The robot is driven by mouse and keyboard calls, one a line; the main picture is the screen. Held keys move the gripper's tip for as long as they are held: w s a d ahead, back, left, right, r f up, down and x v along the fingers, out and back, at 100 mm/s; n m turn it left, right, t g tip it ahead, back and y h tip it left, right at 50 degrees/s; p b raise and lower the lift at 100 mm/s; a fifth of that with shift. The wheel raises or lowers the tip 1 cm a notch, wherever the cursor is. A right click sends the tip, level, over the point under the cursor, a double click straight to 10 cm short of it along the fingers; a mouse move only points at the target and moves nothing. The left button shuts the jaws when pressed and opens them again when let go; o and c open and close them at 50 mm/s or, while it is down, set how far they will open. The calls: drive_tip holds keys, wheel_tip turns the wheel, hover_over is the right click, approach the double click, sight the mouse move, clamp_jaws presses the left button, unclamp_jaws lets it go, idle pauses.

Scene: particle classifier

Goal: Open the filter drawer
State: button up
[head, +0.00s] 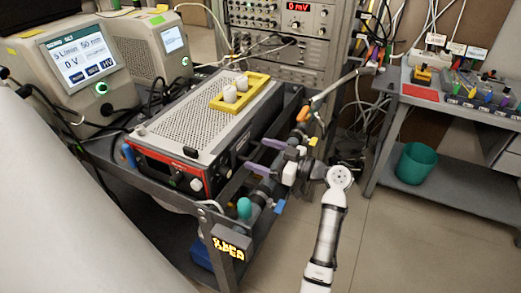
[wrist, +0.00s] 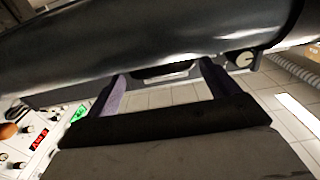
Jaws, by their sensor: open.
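The perforated-top instrument box (head: 205,112) with a black and red front panel sits on the dark cart. My gripper (head: 250,154) is at the box's right side. Its two purple fingers are spread apart and point left toward the box. In the wrist view, my gripper (wrist: 162,72) is open below a large black tube-like body (wrist: 150,38). A dark recessed part with a light rim (wrist: 163,71) shows between the fingertips. I cannot tell whether it is the filter drawer or whether the fingers touch it. No drawer is clearly recognisable in the head view.
A yellow holder (head: 240,92) with white pieces lies on the box. Two display instruments, one with a lit screen (head: 83,60), stand at the left. Black tubing and fittings crowd the cart's right side around my gripper. A grey table (head: 450,120) stands right; the floor between is open.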

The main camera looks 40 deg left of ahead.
drive_tip(key=shift+s+a, duration=0.1)
drive_tip(key=shift+a, duration=0.4)
drive_tip(key=c, duration=1.1)
drive_tip(key=b+v, duration=0.3)
drive_tip(key=v, duration=0.7)
drive_tip(key=shift+b, duration=0.35)
drive_tip(key=shift+a, duration=0.1)
drive_tip(key=o, duration=1.1)
